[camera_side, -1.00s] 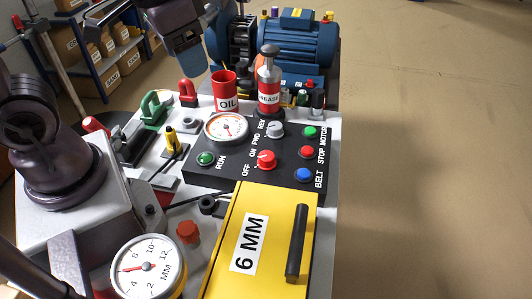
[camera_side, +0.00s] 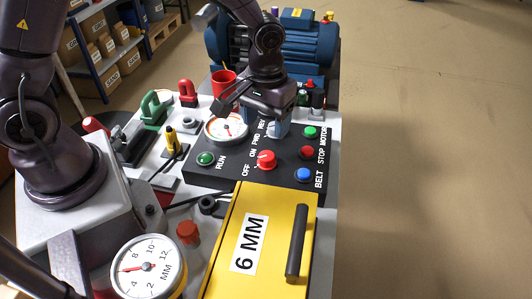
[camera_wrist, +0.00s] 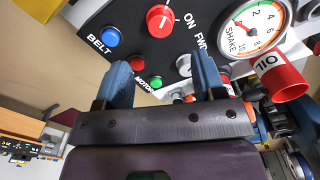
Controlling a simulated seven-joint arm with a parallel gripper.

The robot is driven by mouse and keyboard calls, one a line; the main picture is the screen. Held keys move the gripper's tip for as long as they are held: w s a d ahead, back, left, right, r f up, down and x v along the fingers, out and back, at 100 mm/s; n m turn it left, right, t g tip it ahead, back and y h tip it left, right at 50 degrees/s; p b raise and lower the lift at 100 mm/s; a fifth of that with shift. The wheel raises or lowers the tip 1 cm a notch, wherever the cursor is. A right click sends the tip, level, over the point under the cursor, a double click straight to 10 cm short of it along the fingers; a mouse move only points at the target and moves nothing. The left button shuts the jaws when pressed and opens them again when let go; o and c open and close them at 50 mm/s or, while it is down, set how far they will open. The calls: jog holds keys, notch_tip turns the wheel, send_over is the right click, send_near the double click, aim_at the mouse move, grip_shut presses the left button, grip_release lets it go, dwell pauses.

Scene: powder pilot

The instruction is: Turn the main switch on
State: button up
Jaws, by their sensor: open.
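The main switch is a red knob (camera_side: 266,160) between the OFF and ON labels on the black panel (camera_side: 215,178). In the wrist view the red knob (camera_wrist: 160,18) is at the top, beyond the fingertips. I cannot tell surely which label its pointer faces. My gripper (camera_side: 265,122) is open and points down over the back of the panel, behind the red knob and apart from it. Its two blue fingers show in the wrist view (camera_wrist: 163,72). The grey FWD/REV knob (camera_wrist: 186,65) is near the right finger; in the side view my gripper hides most of it.
A green RUN lamp (camera_side: 205,159), a dial gauge (camera_side: 224,128), and green (camera_side: 310,132), red (camera_side: 306,152) and blue (camera_side: 303,174) buttons surround the knobs. A red OIL cup (camera_side: 223,82) stands behind. A yellow cover (camera_side: 275,215) with a black handle (camera_side: 297,242) lies in front.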

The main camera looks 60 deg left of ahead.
aim_at(265, 155)
notch_tip(265, 155, down, 9)
jog(key=shift+f, duration=0.2)
jog(key=c, duration=0.9)
jog(key=shift+m, duration=0.4)
jog(key=m, duration=1.3)
jog(key=shift+a, duration=0.1)
